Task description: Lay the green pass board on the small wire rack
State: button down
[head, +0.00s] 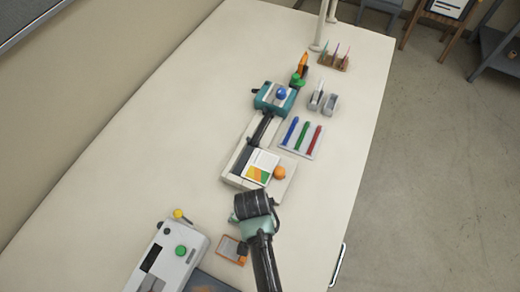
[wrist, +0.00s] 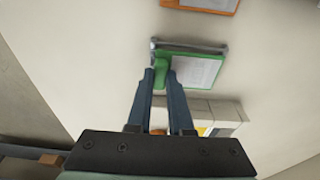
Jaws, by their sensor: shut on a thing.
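The green pass board (wrist: 198,69) carries a white sheet with faint print and has a green block at its left end. In the wrist view my gripper (wrist: 160,78) is shut on that green block. A thin grey bar with knobbed ends (wrist: 187,45) runs along the board's far edge; it may be part of the small wire rack, but I cannot tell whether the board touches it. In the head view my arm's end (head: 253,204) hides the board and the fingertips. I cannot make out the rack there.
An orange-framed board (head: 233,249) lies left of my arm, near a white machine with a green button (head: 168,262). A trimmer (head: 232,180) with a coloured card and an orange knob (head: 279,173) stands just beyond my gripper. A pen tray (head: 302,138) lies behind. The table's left side is clear.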

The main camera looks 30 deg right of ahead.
jog(key=shift+f, duration=0.2)
jog(key=shift+f, duration=0.15)
jog(key=c, duration=0.8)
grip_release()
jog(key=r, duration=0.4)
jog(key=a+r, duration=0.1)
jog(key=r, duration=0.3)
jog(key=s+r, duration=0.1)
jog(key=r, duration=0.3)
jog(key=shift+a+r, duration=0.15)
jog(key=shift+r, duration=0.05)
